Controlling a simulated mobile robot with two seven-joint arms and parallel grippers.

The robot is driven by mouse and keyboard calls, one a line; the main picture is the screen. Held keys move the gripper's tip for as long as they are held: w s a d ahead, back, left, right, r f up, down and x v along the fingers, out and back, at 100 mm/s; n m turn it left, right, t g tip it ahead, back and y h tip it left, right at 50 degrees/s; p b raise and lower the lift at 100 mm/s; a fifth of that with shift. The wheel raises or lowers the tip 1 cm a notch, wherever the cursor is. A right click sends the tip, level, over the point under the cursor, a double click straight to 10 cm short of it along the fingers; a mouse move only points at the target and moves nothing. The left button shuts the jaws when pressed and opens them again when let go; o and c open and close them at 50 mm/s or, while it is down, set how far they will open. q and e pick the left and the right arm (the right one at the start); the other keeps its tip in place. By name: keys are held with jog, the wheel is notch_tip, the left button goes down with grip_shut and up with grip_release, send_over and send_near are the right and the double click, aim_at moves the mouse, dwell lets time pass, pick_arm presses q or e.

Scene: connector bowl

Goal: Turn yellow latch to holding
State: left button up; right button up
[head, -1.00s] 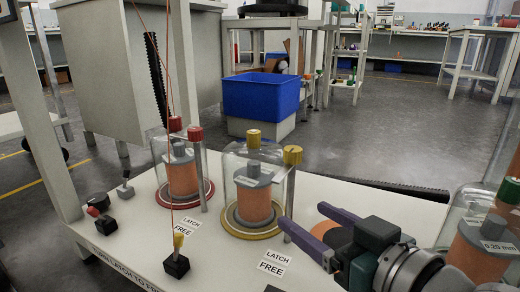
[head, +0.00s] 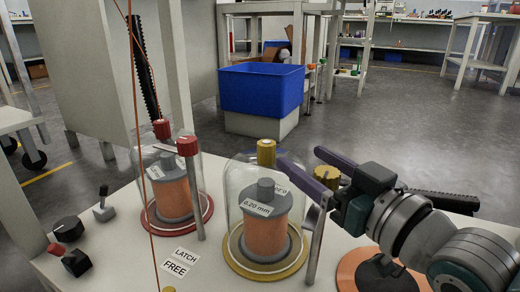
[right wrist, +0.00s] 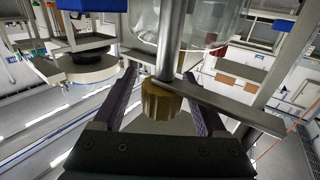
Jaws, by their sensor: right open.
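The yellow latch is a ribbed yellow knob (head: 325,177) on a metal post right of the yellow-based glass jar (head: 236,208). My right gripper (head: 302,158) is open, its purple fingers on either side of this knob. In the right wrist view the knob (right wrist: 160,100) shows between the two fingers, apart from both as far as I can see. A second yellow knob (head: 266,153) tops the jar, which covers an orange spool (head: 266,229) marked 0.20 mm. A LATCH label and a FREE label (head: 175,268) lie on the white table. My left gripper is out of view.
A red-based jar (head: 152,217) with its red-knobbed post (head: 187,146) stands to the left. Black control knobs (head: 76,262) sit at the table's left. An orange disc (head: 350,268) lies under my right arm. A blue bin (head: 262,90) stands behind.

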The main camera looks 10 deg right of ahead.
jog(key=shift+w+a, duration=0.3)
jog(key=shift+w, duration=0.15)
jog(key=shift+s+d+f, duration=0.15)
jog(key=shift+s+d, duration=0.05)
jog(key=shift+s, duration=0.3)
jog(key=shift+s+d, duration=0.15)
jog(key=shift+c, duration=1.6)
jog(key=shift+w, duration=0.2)
jog(key=shift+c, duration=1.4)
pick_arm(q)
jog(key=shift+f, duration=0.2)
pick_arm(e)
grip_shut()
